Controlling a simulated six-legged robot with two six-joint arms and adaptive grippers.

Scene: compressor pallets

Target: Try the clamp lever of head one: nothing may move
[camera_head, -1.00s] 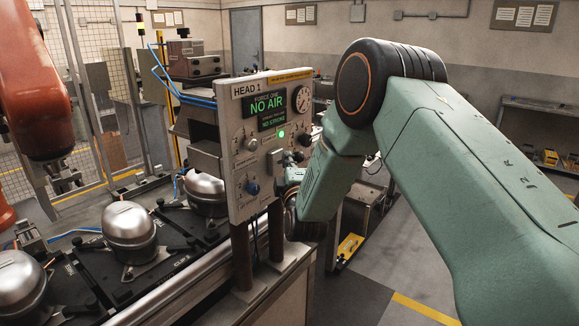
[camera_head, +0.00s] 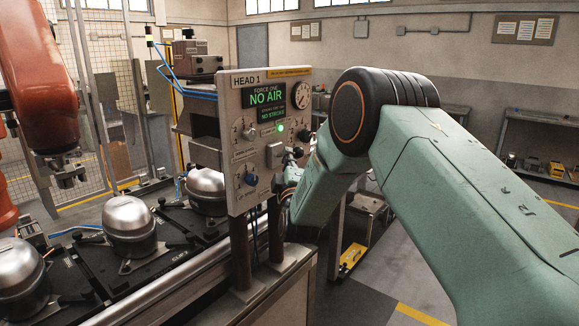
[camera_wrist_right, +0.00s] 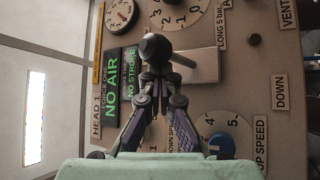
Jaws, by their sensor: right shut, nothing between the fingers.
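The HEAD 1 panel (camera_head: 238,160) stands upright in the middle of the head view. Its display (camera_head: 266,96) reads NO AIR and NO STROKE, and a green lamp (camera_head: 280,128) is lit. In the right wrist view a black ball-ended lever (camera_wrist_right: 155,47) stands out in front of a pale metal plate (camera_wrist_right: 203,61). My right gripper (camera_wrist_right: 155,74) is shut and empty, its tips at the ball's lower edge in the picture. I cannot tell if they touch it. In the head view my right wrist hides most of the gripper. My left gripper is out of view.
A blue knob (camera_wrist_right: 222,146) sits close to the right of my fingers in the wrist view. Silver compressors (camera_head: 130,220) stand on black pallets along the conveyor at left. An orange robot arm (camera_head: 42,80) hangs there. Open floor (camera_head: 375,262) lies right of the panel.

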